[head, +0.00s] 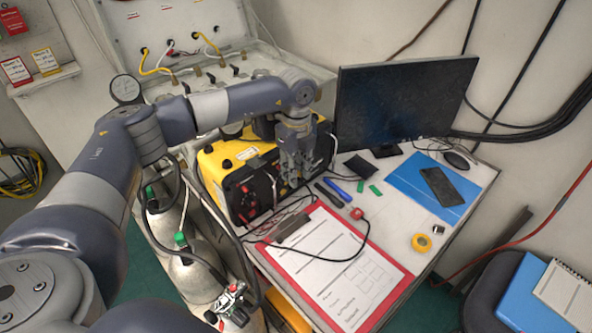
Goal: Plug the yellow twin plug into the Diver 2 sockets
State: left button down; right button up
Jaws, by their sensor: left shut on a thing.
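The yellow air panel box (228,151) stands on the bench, its black front panel (248,192) facing the lower right. Red and black sockets or knobs show on the left part of that panel. My left gripper (291,183) points down at the right part of the front panel. It is shut on what seems to be the yellow twin plug, which the fingers hide almost wholly. Whether the plug touches any socket cannot be told. The Diver 2 sockets cannot be made out. My right gripper is not in view.
A monitor (402,98) stands behind at right. Yellow tape (421,242) and a blue folder (405,180) lie right. Gas cylinders (190,265) stand left.

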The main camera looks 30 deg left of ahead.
pick_arm(q)
jog(key=shift+w+a, duration=0.15)
jog(key=shift+a, duration=0.35)
jog(key=shift+w+a, duration=0.15)
jog(key=shift+a, duration=0.35)
dwell(2.3)
jog(key=c, duration=1.2)
grip_release()
jog(key=shift+r, duration=0.1)
notch_tip(320, 180, up, 12)
jog(key=shift+f, duration=0.1)
